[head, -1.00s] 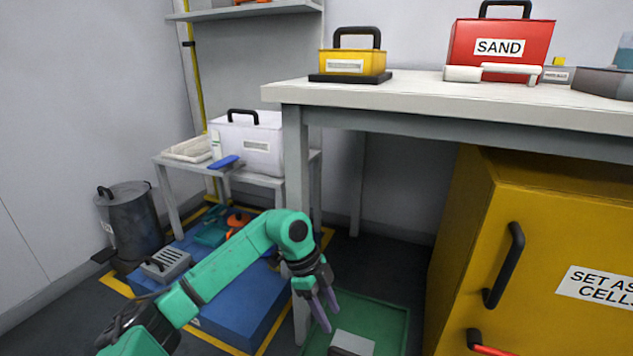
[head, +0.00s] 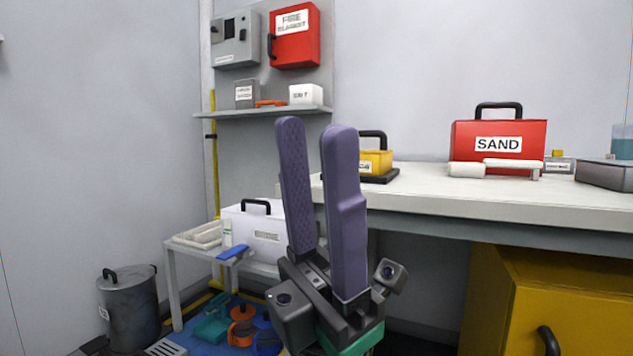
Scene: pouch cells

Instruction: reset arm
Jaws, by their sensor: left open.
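My left gripper (head: 308,140) is raised close to the head camera, its two purple fingers pointing up. The fingers are apart with nothing between them. It stands in front of the left end of the white workbench and hides part of the yellow box (head: 377,162) and the white case (head: 253,225). My right gripper is not in the view.
The workbench (head: 430,197) carries a red SAND box (head: 499,143) and a white roller (head: 495,168). A yellow cabinet (head: 550,290) stands below. A wall shelf (head: 262,112), a low side table (head: 190,248) and a grey bin (head: 130,312) are on the left.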

